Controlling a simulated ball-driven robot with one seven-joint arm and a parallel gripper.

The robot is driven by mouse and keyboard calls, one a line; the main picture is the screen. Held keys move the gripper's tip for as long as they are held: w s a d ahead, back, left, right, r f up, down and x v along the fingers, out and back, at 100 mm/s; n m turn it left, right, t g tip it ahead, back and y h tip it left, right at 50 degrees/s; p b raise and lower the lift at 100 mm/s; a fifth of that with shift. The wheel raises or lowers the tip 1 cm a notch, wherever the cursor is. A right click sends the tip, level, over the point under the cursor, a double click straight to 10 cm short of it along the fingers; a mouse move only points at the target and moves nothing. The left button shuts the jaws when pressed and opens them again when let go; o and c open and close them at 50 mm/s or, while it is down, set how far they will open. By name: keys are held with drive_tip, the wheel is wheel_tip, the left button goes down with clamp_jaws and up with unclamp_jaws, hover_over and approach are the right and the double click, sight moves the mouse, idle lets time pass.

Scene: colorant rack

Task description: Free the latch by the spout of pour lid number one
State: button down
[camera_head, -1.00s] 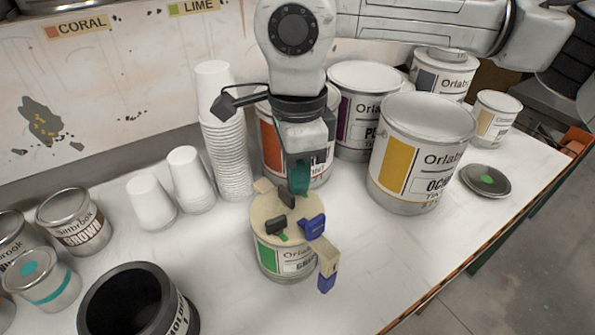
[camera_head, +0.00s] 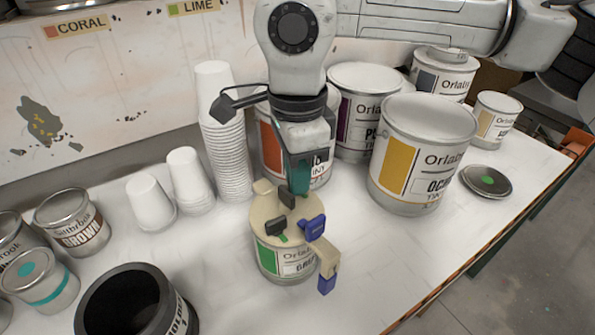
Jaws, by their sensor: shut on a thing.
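A beige pour lid (camera_head: 268,213) covers a can with a green label (camera_head: 284,262) at the middle front of the bench. Its beige spout (camera_head: 324,249) sticks out to the lower right and has a blue tip. A blue latch (camera_head: 312,227) stands at the foot of the spout. Dark latches stand at the lid's left front (camera_head: 276,227) and far side (camera_head: 287,199). My gripper (camera_head: 297,188) points down at the lid's far side, a teal fingertip beside the far dark latch. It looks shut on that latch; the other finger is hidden. The lid's number is not readable.
A large ochre can (camera_head: 420,155) stands to the right, with an orange-labelled can (camera_head: 270,145) close behind my gripper. Stacked white cups (camera_head: 228,155) stand at the left. A black pot (camera_head: 130,305) is at the front left. Bench right of the spout is clear.

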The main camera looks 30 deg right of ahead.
drive_tip(key=shift+n+b, duration=0.3)
drive_tip(key=shift+n, duration=0.3)
idle(2.3)
drive_tip(key=c, duration=1.5)
unclamp_jaws()
drive_tip(key=shift+r, duration=0.15)
wheel_tip(320, 180, up, 11)
drive_tip(key=shift+f, duration=0.2)
drive_tip(key=shift+o, duration=0.4)
